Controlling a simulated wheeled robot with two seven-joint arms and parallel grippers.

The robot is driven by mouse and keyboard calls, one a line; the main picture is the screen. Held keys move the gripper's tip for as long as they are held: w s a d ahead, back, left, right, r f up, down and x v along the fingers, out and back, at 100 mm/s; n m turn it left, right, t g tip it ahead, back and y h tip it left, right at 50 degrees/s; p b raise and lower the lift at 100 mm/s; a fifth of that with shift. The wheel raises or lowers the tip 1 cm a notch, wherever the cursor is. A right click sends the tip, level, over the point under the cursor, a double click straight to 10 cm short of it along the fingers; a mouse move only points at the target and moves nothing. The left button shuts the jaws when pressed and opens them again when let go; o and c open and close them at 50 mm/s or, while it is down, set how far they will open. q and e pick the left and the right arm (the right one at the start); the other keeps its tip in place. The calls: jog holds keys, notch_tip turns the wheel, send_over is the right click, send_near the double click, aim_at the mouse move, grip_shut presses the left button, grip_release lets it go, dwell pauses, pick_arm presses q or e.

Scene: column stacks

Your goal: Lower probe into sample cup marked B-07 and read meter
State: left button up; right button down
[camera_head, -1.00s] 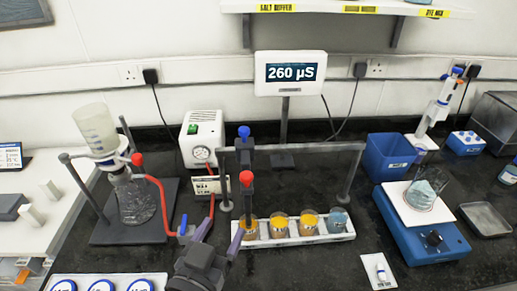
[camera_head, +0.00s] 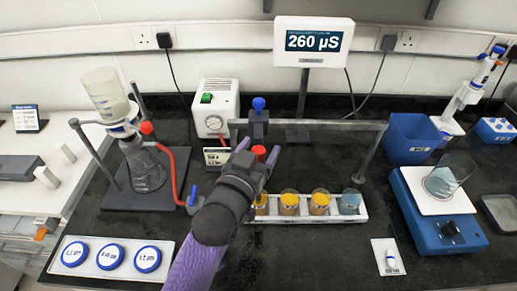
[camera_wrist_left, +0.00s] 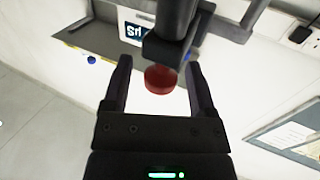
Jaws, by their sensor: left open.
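The meter (camera_head: 313,41) on its stand reads 260 µS. A dark probe carriage with a blue knob (camera_head: 259,104) above and a red knob (camera_head: 258,151) below hangs on a grey gantry (camera_head: 330,125) over the cup rack. The white rack (camera_head: 300,219) holds several cups, orange ones (camera_head: 319,202) and a blue-grey one (camera_head: 350,202) at the right end. Their marks are too small to read. My left gripper (camera_head: 259,150) is open at the red knob. In the left wrist view the red knob (camera_wrist_left: 160,79) lies between or just beyond its fingers. The probe tip is hidden.
A filter flask (camera_head: 147,168) with red tubing and a white pump (camera_head: 215,108) stand left. A blue stirrer (camera_head: 440,222) with a beaker and a blue bin (camera_head: 411,138) stand right. Blue-rimmed discs (camera_head: 110,257) lie front left.

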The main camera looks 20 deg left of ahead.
pick_arm(q)
jog(key=shift+c, duration=0.3)
grip_shut()
jog(key=shift+r, duration=0.1)
dwell(1.0)
